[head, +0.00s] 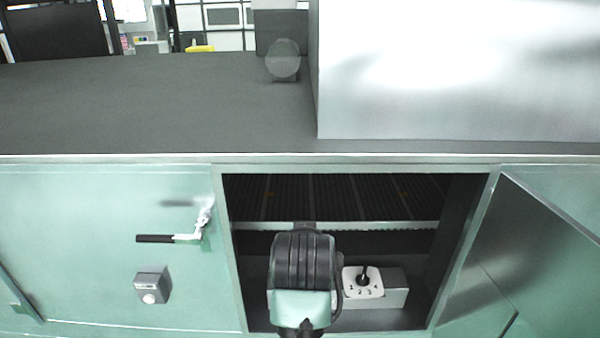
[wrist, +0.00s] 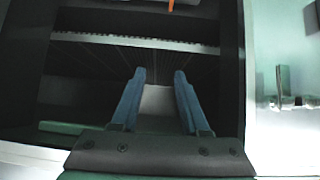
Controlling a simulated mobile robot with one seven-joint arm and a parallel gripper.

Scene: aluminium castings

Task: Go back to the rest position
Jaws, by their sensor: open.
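In the wrist view my gripper (wrist: 158,78) shows two blue fingers, apart, with nothing between them. Its fingers point into a dark opening in the green cabinet front (head: 190,255). In the head view my wrist is in front of the lower middle of that opening and hides the fingers. A ribbed dark rack with a light front rail (head: 385,225) lies across the inside of the opening. The rail also crosses the upper part of the wrist view (wrist: 130,42).
A hinged door (head: 535,245) stands open on the right. A grey box with a dark selector knob (head: 362,283) sits low inside. A black-handled lever (head: 170,238) and a small button box (head: 152,284) are on the left panel. A pale metal block (head: 460,70) stands on top.

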